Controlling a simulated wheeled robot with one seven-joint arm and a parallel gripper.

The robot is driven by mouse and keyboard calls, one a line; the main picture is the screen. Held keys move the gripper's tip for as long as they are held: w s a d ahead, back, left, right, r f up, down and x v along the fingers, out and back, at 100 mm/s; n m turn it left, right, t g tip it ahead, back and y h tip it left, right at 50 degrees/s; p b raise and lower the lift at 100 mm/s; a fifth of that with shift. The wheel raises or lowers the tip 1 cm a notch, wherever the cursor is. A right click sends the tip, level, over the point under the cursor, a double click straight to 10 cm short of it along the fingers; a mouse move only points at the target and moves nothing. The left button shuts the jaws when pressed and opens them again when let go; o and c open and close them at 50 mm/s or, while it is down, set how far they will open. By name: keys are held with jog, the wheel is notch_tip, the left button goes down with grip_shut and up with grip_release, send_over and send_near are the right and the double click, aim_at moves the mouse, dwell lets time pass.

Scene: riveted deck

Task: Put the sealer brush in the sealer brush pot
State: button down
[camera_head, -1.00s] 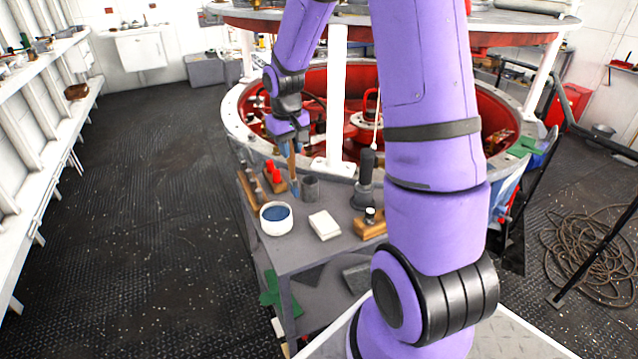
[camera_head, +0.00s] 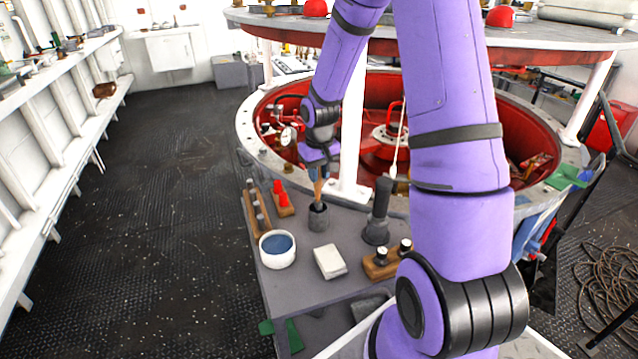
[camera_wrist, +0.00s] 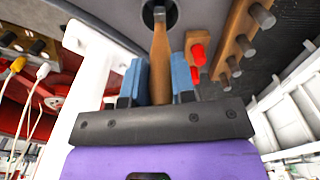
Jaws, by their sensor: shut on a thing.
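The sealer brush (camera_head: 318,191), with a wooden handle, is held upright in my gripper (camera_head: 319,173), tip down. In the wrist view the brush (camera_wrist: 160,58) is between the two blue fingers of my gripper (camera_wrist: 160,82), which are shut on it. The sealer brush pot (camera_head: 318,220) is a small dark grey cylinder on the grey bench, directly below my gripper. In the wrist view the brush's far end overlaps the dark round mouth of the pot (camera_wrist: 173,8). The brush's lower end appears at or just inside the rim; its exact depth is unclear.
On the grey bench (camera_head: 310,283) stand a white tub with blue contents (camera_head: 277,250), a white block (camera_head: 329,262), a dark upright tool (camera_head: 378,215), a wooden rack with pegs (camera_head: 257,212), a red-topped block (camera_head: 282,199) and another wooden block (camera_head: 383,264). A white post (camera_head: 352,140) rises behind the pot.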

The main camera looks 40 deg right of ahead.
aim_at(318, 201)
jog(key=shift+f, duration=1.7)
jog(key=c, duration=0.9)
grip_release()
jog(key=shift+c, duration=0.2)
